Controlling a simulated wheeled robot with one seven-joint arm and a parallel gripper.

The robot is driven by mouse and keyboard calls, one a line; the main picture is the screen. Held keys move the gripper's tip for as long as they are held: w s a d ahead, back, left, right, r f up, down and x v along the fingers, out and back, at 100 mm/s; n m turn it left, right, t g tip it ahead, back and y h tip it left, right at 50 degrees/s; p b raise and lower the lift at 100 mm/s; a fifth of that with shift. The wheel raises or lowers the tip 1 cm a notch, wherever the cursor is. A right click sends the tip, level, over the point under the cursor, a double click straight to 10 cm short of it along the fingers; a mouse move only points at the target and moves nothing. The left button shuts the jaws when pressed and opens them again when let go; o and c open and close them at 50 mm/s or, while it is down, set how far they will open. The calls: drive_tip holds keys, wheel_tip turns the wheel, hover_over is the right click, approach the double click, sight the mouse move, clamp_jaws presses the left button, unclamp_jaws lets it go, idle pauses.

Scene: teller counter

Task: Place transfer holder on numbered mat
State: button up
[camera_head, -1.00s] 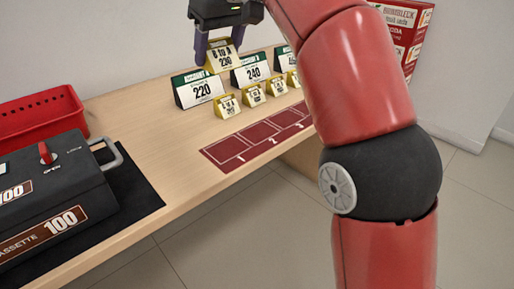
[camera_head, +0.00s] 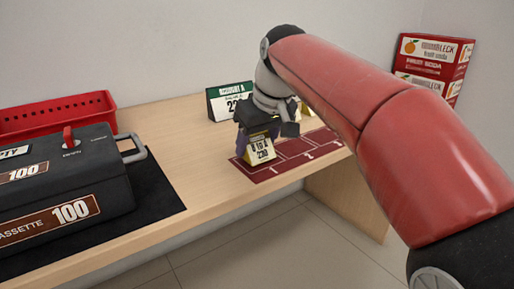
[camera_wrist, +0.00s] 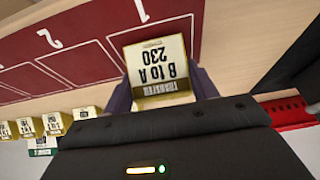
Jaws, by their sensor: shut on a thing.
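A green-topped account sign (camera_head: 229,104) stands behind the mat. Several small yellow holders (camera_wrist: 55,122) stand in a row near it. A black cassette (camera_head: 65,185) lies on a dark pad at left, with a red basket (camera_head: 55,118) behind. The counter's front edge is close to the mat.

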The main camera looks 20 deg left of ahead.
drive_tip(key=shift+f, duration=0.2)
drive_tip(key=shift+f, duration=0.15)
drive_tip(key=o, duration=1)
drive_tip(key=p+v, duration=0.3)
drive_tip(key=v, duration=0.9)
drive_tip(key=shift+d, duration=0.1)
